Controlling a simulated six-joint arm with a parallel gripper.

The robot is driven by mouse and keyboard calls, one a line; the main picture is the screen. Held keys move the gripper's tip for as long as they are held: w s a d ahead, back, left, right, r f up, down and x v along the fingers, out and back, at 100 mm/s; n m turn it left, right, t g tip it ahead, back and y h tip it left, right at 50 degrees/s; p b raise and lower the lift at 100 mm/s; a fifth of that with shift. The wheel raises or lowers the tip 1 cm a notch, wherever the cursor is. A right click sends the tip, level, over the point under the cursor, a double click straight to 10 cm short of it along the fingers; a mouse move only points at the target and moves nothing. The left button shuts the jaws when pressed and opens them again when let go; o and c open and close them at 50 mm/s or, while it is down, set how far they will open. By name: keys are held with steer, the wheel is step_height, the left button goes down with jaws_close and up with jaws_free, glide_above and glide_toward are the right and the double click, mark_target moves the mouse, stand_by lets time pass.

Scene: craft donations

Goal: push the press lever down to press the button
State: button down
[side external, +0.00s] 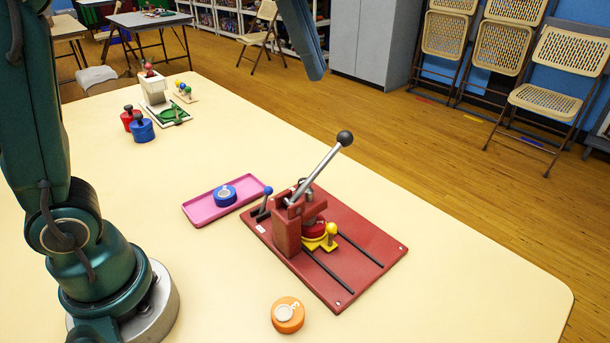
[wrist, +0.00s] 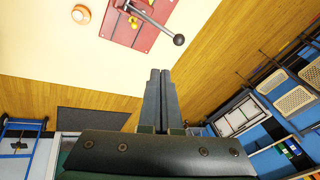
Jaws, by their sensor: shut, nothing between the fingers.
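The press stands on a red base plate (side external: 345,262) on the table. Its grey metal lever (side external: 320,168) slants up to the right and ends in a black ball knob (side external: 345,138). Under the lever, a dark red round piece (side external: 315,228) sits above a yellow die (side external: 322,242); whether a button is between them is hidden. In the wrist view the knob (wrist: 179,40) is above and right of my gripper (wrist: 160,72). The gripper's fingers are shut together, empty and apart from the knob. I cannot make out the fingertips in the side view.
A pink tray (side external: 207,210) with a blue round piece (side external: 225,196) lies left of the press. A small blue-tipped handle (side external: 267,192) rises beside it. An orange round piece (side external: 288,315) lies in front. Red and blue weights (side external: 142,130) stand farther back. The table's right side is clear.

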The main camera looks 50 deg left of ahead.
glide_above(320, 168)
steer(key=d, duration=0.2)
step_height(320, 168, down, 9)
steer(key=shift+w+a+f, duration=0.35)
steer(key=shift+w+f, duration=0.25)
steer(key=shift+w, duration=0.15)
steer(key=shift+w+a+f, duration=0.35)
steer(key=shift+w+f, duration=0.25)
steer(key=shift+w, duration=0.15)
